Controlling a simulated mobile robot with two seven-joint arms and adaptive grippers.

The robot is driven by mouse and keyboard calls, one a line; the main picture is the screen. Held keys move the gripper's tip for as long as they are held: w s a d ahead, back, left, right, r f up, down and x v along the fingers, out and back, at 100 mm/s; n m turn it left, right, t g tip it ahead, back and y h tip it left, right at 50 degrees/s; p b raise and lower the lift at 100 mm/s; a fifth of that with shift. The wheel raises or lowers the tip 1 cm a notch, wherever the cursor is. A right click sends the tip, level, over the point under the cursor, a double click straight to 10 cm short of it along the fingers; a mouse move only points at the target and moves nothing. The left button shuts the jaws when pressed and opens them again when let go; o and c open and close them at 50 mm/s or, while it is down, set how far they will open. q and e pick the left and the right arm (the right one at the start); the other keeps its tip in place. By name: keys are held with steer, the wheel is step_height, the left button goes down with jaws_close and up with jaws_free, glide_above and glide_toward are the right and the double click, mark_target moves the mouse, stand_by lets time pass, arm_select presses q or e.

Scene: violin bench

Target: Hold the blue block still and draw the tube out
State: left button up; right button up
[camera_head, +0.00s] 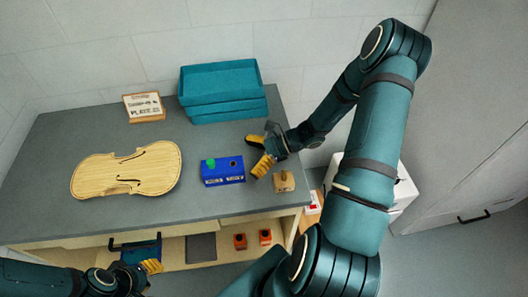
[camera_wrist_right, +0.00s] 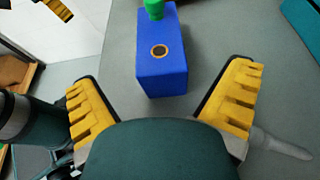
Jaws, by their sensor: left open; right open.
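The blue block (camera_head: 223,172) stands on the grey bench, right of the violin plate. The green tube (camera_head: 211,162) stands up out of the block's left part; its lower part is hidden inside. A dark round hole with a tan rim shows at the block's other end in the right wrist view, where the block (camera_wrist_right: 162,75) and tube (camera_wrist_right: 155,8) lie ahead of the fingers. My right gripper (camera_head: 259,153) is open and empty, just right of the block and apart from it. My left gripper (camera_head: 152,266) is open, low at the front of the bench, well away from the block.
A pale violin plate (camera_head: 125,170) lies at left. Stacked teal trays (camera_head: 222,90) and a small sign (camera_head: 144,106) stand at the back. A small wooden block (camera_head: 284,181) sits near the right edge. Two orange items (camera_head: 240,241) are on the lower shelf.

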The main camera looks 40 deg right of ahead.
mark_target(231, 165)
steer(key=x, duration=0.5)
steer(key=shift+w+a+f, duration=0.15)
steer(key=shift+a, duration=0.2)
steer(key=c, duration=1.4)
steer(key=shift+o, duration=0.2)
